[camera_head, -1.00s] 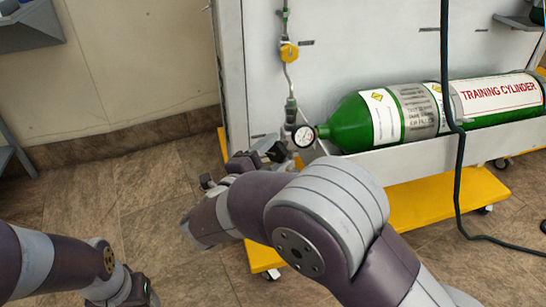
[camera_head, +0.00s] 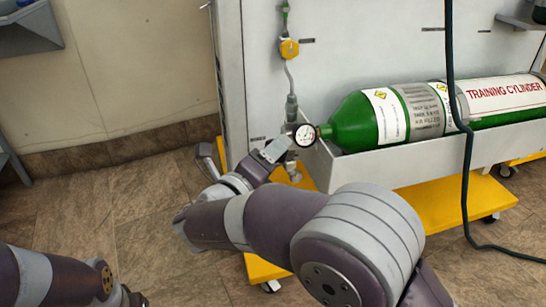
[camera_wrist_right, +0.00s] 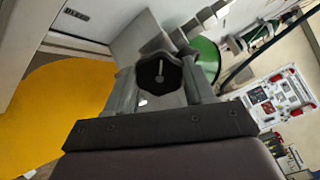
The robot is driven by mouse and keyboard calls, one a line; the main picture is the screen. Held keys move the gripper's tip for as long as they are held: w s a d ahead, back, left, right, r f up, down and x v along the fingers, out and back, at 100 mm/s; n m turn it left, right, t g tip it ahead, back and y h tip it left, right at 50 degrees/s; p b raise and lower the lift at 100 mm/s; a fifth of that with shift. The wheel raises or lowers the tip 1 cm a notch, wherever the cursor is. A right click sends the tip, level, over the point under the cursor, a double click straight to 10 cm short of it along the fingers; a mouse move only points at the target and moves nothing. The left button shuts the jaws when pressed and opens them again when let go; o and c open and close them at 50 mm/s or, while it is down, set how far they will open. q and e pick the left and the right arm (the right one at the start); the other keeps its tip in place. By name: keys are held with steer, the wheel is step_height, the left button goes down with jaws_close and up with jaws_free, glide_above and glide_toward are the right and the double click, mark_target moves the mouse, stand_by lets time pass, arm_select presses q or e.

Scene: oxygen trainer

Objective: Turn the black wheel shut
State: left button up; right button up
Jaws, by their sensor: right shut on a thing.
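The black wheel (camera_wrist_right: 160,72) is a lobed knob with a white line on its face, seen face-on in the right wrist view. My right gripper (camera_wrist_right: 162,78) has one finger on each side of it and is shut on it. In the head view, my right gripper (camera_head: 277,152) is at the valve fitting below the round gauge (camera_head: 305,135), left of the green training cylinder (camera_head: 352,124). The wheel cannot be made out there. My left gripper (camera_head: 136,299) barely shows at the bottom edge, and its jaws cannot be read.
The cylinder lies in a white trough (camera_head: 400,165) on a yellow wheeled base (camera_head: 455,205). A yellow valve (camera_head: 289,48) sits on the pipe above the gauge. A black cable (camera_head: 466,165) hangs at the right. The floor at left is open.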

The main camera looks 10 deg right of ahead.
steer(key=m, duration=0.9)
steer(key=shift+f, duration=0.15)
steer(key=shift+m, duration=0.3)
stand_by(0.3)
steer(key=o, duration=1)
steer(key=shift+o, duration=0.2)
steer(key=shift+a, duration=0.15)
steer(key=p+v, duration=0.6)
steer(key=v, duration=0.6)
steer(key=shift+s+a, duration=0.2)
